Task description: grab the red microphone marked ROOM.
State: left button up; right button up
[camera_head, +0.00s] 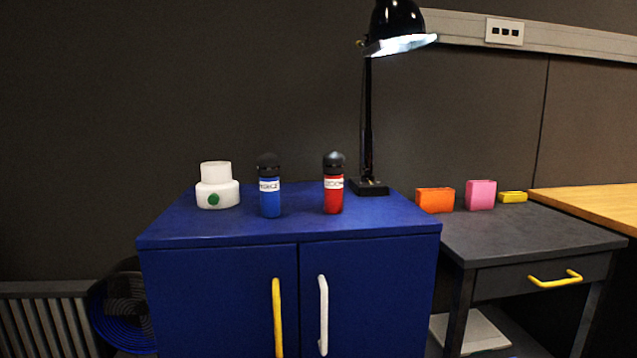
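The red microphone (333,195) stands upright on top of the blue cabinet (400,220), right of the middle. It has a dark rounded head and a white label band; the label is too small to read surely. A blue microphone (270,198) of like shape, also with a white label, stands upright to its left, apart from it. Neither of my grippers shows in the head view.
A white stepped object with a green button (214,199) stands at the cabinet's left. A black desk lamp (368,130) stands close behind and right of the red microphone. Orange (434,200), pink (481,195) and yellow (513,197) items sit on the grey side table (520,235).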

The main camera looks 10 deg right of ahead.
aim_at(333, 162)
jog(key=i+z, duration=0.3)
jog(key=i, duration=0.15)
jog(key=i+z, duration=0.3)
jog(key=i, duration=0.15)
